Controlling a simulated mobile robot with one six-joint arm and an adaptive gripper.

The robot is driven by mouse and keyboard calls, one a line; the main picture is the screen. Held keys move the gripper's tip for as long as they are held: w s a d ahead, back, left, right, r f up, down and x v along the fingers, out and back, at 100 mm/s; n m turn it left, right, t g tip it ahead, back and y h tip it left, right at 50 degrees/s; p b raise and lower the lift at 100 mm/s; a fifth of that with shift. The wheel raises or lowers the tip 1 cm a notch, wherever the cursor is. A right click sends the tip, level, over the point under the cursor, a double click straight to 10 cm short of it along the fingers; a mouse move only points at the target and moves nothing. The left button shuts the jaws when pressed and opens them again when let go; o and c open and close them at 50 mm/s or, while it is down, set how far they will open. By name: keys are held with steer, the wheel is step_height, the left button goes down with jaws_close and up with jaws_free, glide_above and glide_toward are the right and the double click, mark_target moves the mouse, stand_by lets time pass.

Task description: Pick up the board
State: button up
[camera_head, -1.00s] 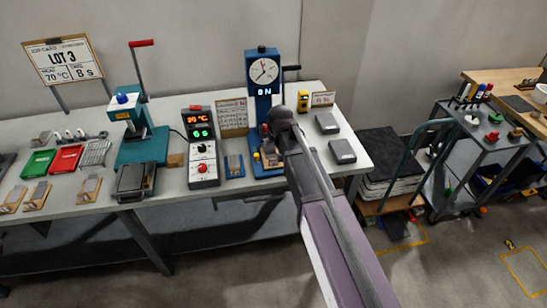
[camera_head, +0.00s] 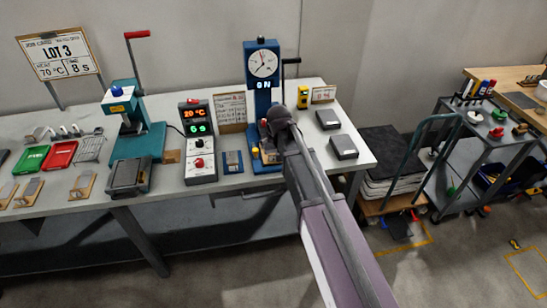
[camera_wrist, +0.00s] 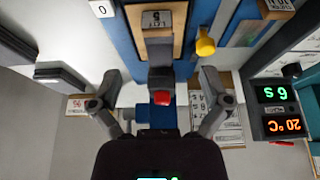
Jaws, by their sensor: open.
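A tan wooden board (camera_wrist: 178,40) with a grey piece on it and a small label marked 5 lies on the blue test stand at the top of the wrist view. In the head view, my gripper (camera_head: 274,128) is at the blue stand with the dial (camera_head: 263,95), and the arm hides most of the stand's base and the board. In the wrist view my gripper (camera_wrist: 160,80) is open, its fingers apart on either side of a grey part with a red tip (camera_wrist: 161,98). I see no finger touching the board.
More wooden boards (camera_head: 82,186) with grey pieces lie at the bench's left. A teal press (camera_head: 130,115), a controller (camera_head: 198,140) reading 20 °C and a small blue fixture (camera_head: 233,162) stand left of the arm. Two grey blocks (camera_head: 343,147) lie right. A yellow knob (camera_wrist: 205,44) is near the fingers.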

mark_target(273, 154)
steer(key=shift+b+x, duration=1.15)
steer(key=shift+x, duration=0.45)
steer(key=f+b, duration=0.3)
steer(key=shift+w+d+f, duration=0.15)
steer(key=shift+w+f, duration=0.05)
steer(key=shift+w, duration=0.2)
steer(key=shift+b+x, duration=0.9)
steer(key=shift+b, duration=0.15)
jaws_close()
steer(key=shift+r, duration=0.2)
